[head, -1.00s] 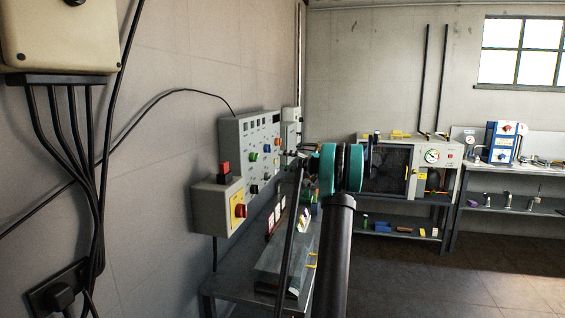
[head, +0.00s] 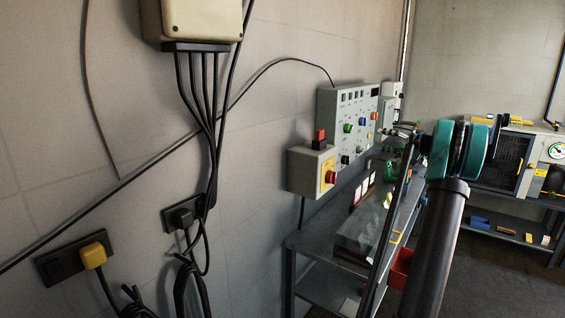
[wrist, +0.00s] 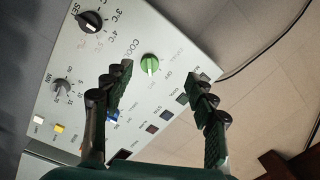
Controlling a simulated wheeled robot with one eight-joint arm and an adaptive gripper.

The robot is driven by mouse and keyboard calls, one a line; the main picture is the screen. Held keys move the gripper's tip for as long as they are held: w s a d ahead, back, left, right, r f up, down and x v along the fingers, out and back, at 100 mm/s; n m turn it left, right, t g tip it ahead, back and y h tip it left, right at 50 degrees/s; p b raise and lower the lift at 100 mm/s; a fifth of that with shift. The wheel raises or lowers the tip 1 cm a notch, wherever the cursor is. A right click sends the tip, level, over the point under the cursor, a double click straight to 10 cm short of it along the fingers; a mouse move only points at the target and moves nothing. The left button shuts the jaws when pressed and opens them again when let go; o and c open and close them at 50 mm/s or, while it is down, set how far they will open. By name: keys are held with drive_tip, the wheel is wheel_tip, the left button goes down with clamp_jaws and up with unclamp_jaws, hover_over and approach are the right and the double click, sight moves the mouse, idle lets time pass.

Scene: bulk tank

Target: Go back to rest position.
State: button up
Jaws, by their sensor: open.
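My gripper (wrist: 160,105) is open and empty in the wrist view, its two dark fingers spread apart in front of a white control panel. The panel (wrist: 100,70) carries a green knob (wrist: 149,63), black knobs and several small buttons. I cannot tell whether the fingers touch it. In the head view the grey control panel (head: 328,110) is on the left wall, and my arm with its teal joint reaches toward it on the right. The gripper itself is hard to make out there.
A grey box with a red knob (head: 330,177) sits beside the panel. A metal bench (head: 310,244) stands below. Cables and a socket with a yellow plug (head: 93,256) are on the left wall. A machine with a gauge (head: 557,151) stands at the right.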

drive_tip(key=s+a+f+g+h, duration=0.3)
drive_tip(key=s+a+f, duration=0.4)
drive_tip(key=s+a, duration=0.3)
drive_tip(key=s+a+f+g+h, duration=0.2)
drive_tip(key=s+a+f+h, duration=0.2)
drive_tip(key=s+a+f, duration=0.6)
drive_tip(key=s+f+h, duration=0.2)
drive_tip(key=s+f, duration=0.3)
drive_tip(key=s, duration=0.4)
drive_tip(key=s+a+f+n+h, duration=0.1)
drive_tip(key=s+f+h, duration=0.2)
drive_tip(key=s, duration=0.6)
drive_tip(key=s+a+f+h, duration=0.1)
drive_tip(key=s+f+h, duration=0.2)
drive_tip(key=s+f, duration=0.4)
drive_tip(key=s, duration=0.3)
drive_tip(key=shift+g, duration=0.4)
drive_tip(key=shift+w, duration=0.1)
